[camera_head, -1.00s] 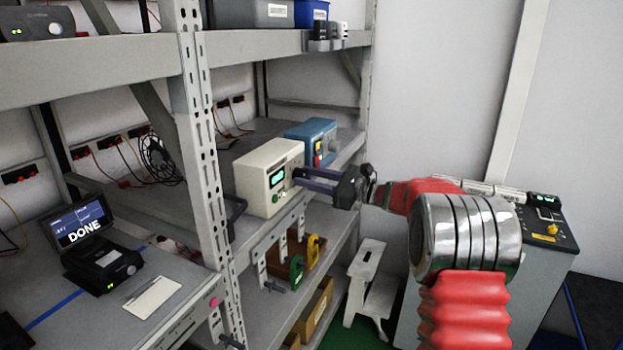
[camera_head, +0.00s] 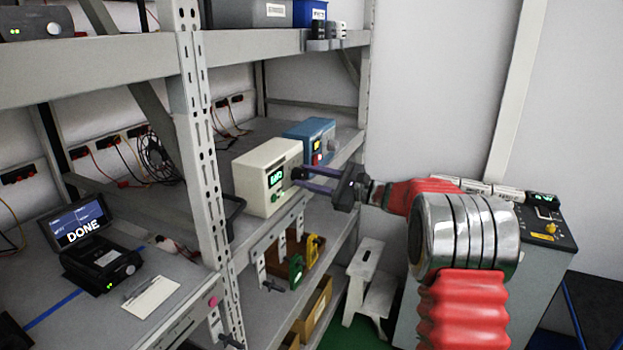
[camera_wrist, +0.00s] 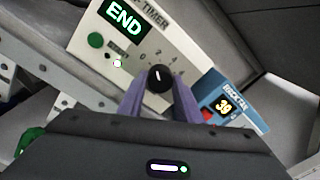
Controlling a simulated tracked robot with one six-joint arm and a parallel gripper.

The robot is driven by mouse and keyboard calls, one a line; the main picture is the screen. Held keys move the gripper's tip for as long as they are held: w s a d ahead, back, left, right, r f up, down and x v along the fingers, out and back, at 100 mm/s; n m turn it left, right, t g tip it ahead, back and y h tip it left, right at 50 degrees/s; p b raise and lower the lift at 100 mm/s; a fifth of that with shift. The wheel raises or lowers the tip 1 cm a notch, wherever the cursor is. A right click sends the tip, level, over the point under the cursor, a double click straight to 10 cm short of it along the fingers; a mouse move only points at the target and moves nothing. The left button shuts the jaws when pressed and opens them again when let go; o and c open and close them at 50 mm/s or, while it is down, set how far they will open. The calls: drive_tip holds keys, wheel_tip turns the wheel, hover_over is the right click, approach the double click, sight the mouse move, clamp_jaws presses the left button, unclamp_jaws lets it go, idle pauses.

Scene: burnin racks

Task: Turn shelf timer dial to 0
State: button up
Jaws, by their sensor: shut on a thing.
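The shelf timer (camera_head: 262,178) is a cream box on the middle shelf, with a green-lit display. The black dial (camera_wrist: 160,77) has a white pointer line pointing roughly up in the picture. Some scale marks around it are small, and the lower part is hidden by the fingers. My gripper (camera_wrist: 160,92) has its purple fingers closed on the dial's two sides; it also shows in the head view (camera_head: 304,179).
A perforated rack post (camera_head: 205,165) stands left of the timer. A step stool (camera_head: 368,280) and grey cabinet (camera_head: 545,245) are at right.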

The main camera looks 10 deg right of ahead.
drive_tip(key=n, duration=0.4)
drive_tip(key=shift+a+n, duration=0.4)
drive_tip(key=shift+s+f, duration=0.1)
drive_tip(key=o, duration=0.7)
drive_tip(key=shift+c, duration=0.2)
drive_tip(key=o, duration=0.4)
drive_tip(key=shift+d, duration=0.15)
drive_tip(key=shift+d, duration=0.1)
drive_tip(key=shift+s+d, duration=0.25)
drive_tip(key=shift+d, duration=0.2)
drive_tip(key=v, duration=1.2)
drive_tip(key=shift+s+d+f, duration=0.1)
drive_tip(key=shift+s+d, duration=0.05)
drive_tip(key=shift+s, duration=0.05)
